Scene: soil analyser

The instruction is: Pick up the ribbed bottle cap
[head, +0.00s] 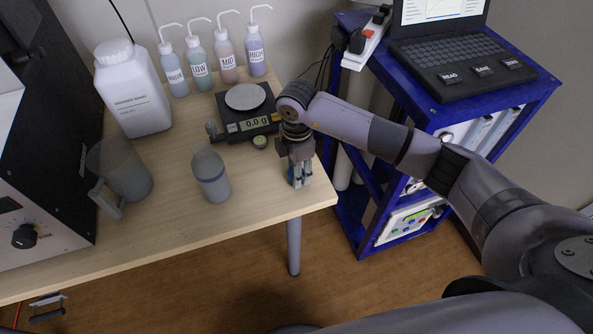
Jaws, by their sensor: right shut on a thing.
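My right gripper (299,181) points down over the right front corner of the wooden table (262,203). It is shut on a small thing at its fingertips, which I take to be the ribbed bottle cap. The fingers hide most of it, and its ribs cannot be made out. I cannot tell whether it touches the tabletop.
A white jug (134,92), clear pitcher (122,172) and several wash bottles (226,62) stand further off. A blue rack (462,105) holds a laptop (455,62).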

